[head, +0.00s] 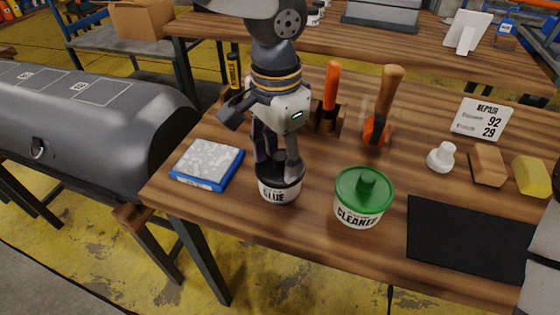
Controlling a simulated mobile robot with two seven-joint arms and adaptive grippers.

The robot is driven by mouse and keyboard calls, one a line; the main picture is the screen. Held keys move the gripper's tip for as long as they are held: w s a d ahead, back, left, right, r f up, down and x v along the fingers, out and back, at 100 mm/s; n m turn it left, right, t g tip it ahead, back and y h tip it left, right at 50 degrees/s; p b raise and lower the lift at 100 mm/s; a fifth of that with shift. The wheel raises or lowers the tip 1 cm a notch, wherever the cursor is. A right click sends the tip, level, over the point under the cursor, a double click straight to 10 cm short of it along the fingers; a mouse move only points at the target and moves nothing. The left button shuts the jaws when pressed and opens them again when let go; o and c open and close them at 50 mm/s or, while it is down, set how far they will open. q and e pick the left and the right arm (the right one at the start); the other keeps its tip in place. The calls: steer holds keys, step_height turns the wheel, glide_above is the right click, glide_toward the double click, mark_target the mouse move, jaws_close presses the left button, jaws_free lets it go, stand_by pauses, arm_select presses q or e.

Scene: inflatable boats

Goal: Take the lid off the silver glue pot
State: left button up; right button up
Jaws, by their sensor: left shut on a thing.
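The glue pot (279,194) stands upright on the wooden bench near its front edge, with a pale label reading GLUE. A dark lid (266,178) sits on top of it, partly hidden by my fingers. I see no clear gap between lid and pot. My left gripper (278,166) points down from above, its fingers shut on the dark lid. Any knob on the lid is hidden between the fingers. My right gripper is out of view.
A cleaner pot (358,212) with a green lid stands close right of the glue pot. A blue-edged box (207,165) lies to the left. Behind are an orange-handled tool (332,85) and a wooden-handled brush (388,92). A black mat (465,241) lies at right.

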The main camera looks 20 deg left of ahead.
arm_select(q)
steer(key=shift+s+a+f, duration=0.15)
steer(key=shift+f, duration=0.3)
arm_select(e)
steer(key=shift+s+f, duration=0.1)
arm_select(q)
steer(key=r, duration=0.3)
steer(key=shift+w+r, duration=0.1)
steer(key=shift+w, duration=0.15)
jaws_close()
steer(key=d+r, duration=0.1)
steer(key=s+d+r, duration=0.1)
steer(key=r, duration=0.1)
steer(key=s+d+r+p, duration=0.1)
steer(key=shift+r, duration=0.4)
steer(key=s+d+r, duration=0.5)
steer(key=d, duration=0.4)
steer(key=shift+s+r, duration=0.15)
steer(key=shift+r, duration=0.1)
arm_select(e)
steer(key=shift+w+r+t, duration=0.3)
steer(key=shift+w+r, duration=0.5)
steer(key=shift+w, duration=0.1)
